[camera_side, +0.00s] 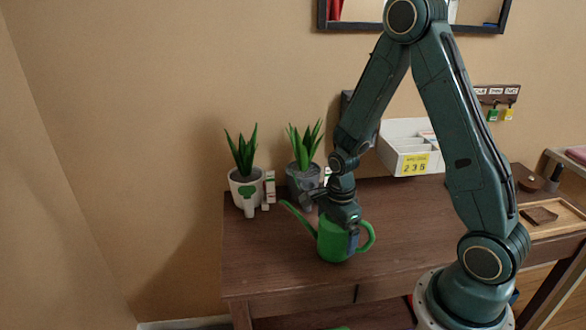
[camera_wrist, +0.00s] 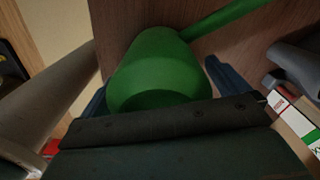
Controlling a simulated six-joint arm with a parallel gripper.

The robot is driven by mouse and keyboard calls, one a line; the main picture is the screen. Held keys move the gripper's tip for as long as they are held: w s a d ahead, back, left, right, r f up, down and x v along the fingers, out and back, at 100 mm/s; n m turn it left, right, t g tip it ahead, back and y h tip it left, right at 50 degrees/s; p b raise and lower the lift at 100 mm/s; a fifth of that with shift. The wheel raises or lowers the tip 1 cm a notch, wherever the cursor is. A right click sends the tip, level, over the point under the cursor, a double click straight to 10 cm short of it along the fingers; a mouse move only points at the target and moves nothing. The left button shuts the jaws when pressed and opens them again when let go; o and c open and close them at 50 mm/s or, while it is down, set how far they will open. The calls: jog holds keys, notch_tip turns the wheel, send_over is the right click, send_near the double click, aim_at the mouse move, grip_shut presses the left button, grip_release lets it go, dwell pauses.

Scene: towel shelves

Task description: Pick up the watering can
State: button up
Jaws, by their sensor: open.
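The green watering can (camera_side: 333,243) stands upright on the brown desk (camera_side: 270,262), its spout toward the back left and its handle to the right. My gripper (camera_side: 340,228) is lowered right over the can. In the wrist view the can (camera_wrist: 158,68) lies between the two blue fingertips of my gripper (camera_wrist: 158,82), with a gap to the right finger. The left finger is close to the can; I cannot tell if it touches. The jaws are open. The can's top is partly hidden by my gripper.
Two potted plants, one in a white pot (camera_side: 246,190) and one in a grey pot (camera_side: 304,182), stand behind the can. A white divided bin (camera_side: 410,148) is at the back. A wooden tray (camera_side: 552,215) lies at right. The desk's front left is clear.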

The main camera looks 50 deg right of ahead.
dwell(0.4)
jog(key=c, duration=1.4)
jog(key=shift+r, duration=0.15)
notch_tip(320, 180, up, 20)
jog(key=shift+f, duration=0.1)
dwell(0.4)
